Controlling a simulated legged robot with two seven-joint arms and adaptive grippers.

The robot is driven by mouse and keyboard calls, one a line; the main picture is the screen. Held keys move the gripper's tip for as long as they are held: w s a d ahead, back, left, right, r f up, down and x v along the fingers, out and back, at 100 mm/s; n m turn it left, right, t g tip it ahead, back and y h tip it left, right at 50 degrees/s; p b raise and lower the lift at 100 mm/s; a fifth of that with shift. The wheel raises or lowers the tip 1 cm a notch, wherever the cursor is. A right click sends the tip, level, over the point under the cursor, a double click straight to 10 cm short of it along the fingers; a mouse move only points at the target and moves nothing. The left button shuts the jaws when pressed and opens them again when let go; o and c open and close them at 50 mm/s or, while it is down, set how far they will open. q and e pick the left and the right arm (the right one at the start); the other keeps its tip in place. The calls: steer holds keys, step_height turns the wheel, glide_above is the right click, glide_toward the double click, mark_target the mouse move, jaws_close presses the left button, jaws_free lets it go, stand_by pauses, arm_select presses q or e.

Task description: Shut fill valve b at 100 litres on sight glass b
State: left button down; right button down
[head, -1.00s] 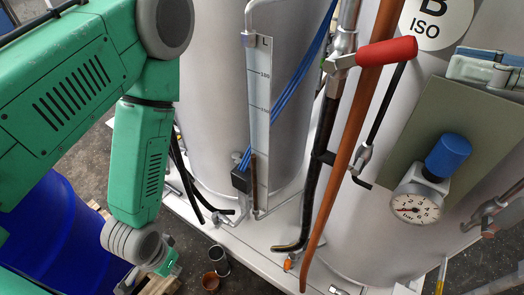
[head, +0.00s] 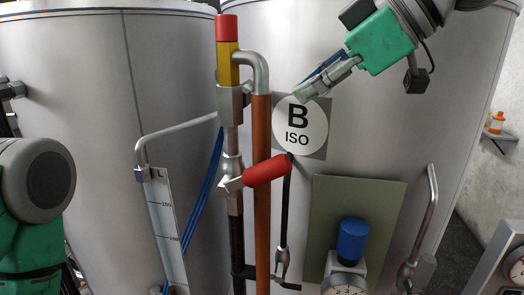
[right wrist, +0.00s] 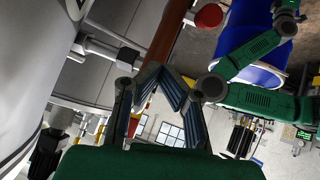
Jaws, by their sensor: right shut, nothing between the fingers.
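Fill valve b's red lever handle (head: 267,171) sticks out to the right of a vertical pipe assembly, in front of the tank marked "B ISO" (head: 299,125). A sight glass with an L scale (head: 167,228) stands lower left; its lower end is cut off and I cannot read its level. My right gripper (head: 301,91) is shut and empty, by the sign's top edge, above the red handle and apart from it. Its joined fingers show in the right wrist view (right wrist: 162,73). My left arm shows at the head view's left edge; its gripper is out of that view and unclear in the wrist view.
An orange-brown pipe (head: 262,210) runs down beside the valve, with blue lines (head: 207,195) to its left. A gauge with a blue cap (head: 352,240) sits lower right by a green-grey plate (head: 325,220). A blue drum (right wrist: 262,25) shows in the wrist view.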

steer(key=s+a+r+n+g, duration=0.2)
steer(key=s, duration=0.2)
steer(key=p, duration=0.2)
glide_above(265, 163)
steer(key=a, duration=0.2)
steer(key=f, duration=0.6)
steer(key=shift+s+d, duration=0.15)
steer(key=shift+s, duration=0.05)
steer(key=f, duration=0.3)
steer(key=shift+w+d, duration=0.15)
steer(key=shift+w, duration=0.05)
steer(key=shift+d+f, duration=0.35)
steer(key=shift+f, duration=0.05)
steer(key=shift+d+f, duration=0.1)
steer(key=shift+d, duration=0.3)
